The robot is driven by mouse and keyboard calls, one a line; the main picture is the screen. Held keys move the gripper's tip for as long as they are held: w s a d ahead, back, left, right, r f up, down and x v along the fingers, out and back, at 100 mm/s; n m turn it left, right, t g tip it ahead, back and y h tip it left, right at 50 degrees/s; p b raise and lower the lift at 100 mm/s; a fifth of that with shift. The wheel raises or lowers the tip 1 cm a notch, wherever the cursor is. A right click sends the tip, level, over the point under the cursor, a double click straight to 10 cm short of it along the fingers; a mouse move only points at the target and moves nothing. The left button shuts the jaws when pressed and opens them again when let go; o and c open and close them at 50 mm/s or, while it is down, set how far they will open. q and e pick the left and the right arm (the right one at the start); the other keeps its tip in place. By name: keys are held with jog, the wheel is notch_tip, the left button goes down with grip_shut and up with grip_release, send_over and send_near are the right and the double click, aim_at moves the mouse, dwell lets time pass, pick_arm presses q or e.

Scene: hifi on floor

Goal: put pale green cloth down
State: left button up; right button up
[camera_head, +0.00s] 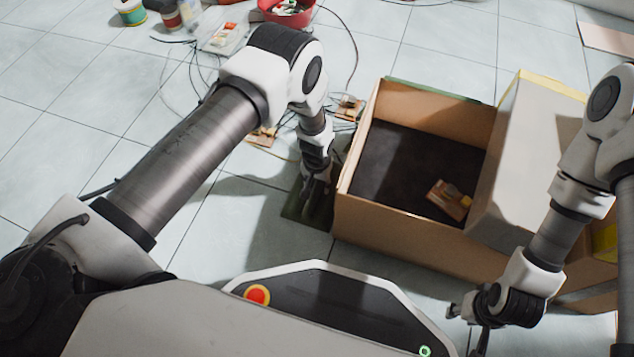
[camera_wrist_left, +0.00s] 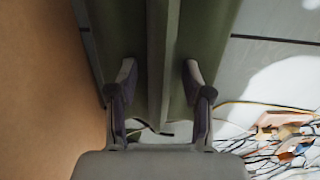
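The pale green cloth (camera_head: 293,209) looks dark green in shadow on the floor, beside the left wall of the cardboard box (camera_head: 405,229). In the left wrist view the cloth (camera_wrist_left: 215,35) fills the upper middle, with a raised fold running between the fingers. My left gripper (camera_head: 316,196) points down over the cloth and partly hides it. In the left wrist view its fingers (camera_wrist_left: 160,78) stand wide apart on either side of the fold, with visible gaps. My right gripper (camera_head: 467,326) hangs low at the bottom right, far from the cloth; its finger gap is unclear.
The open box has a dark inside and holds a small brown-and-yellow item (camera_head: 450,200). Loose cables and small boards (camera_head: 349,108) lie behind my left gripper. A red bowl (camera_head: 287,13) is at the back.

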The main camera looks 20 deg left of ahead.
aim_at(317, 183)
pick_arm(q)
jog(key=shift+r, duration=0.15)
notch_tip(317, 183, up, 12)
jog(key=p, duration=0.7)
jog(key=s+a, duration=0.4)
jog(key=s, duration=0.4)
jog(key=s+a, duration=0.5)
jog(key=s, duration=0.4)
jog(key=s+r, duration=0.4)
jog(key=s, duration=0.5)
jog(key=shift+s+a+r+n, duration=0.4)
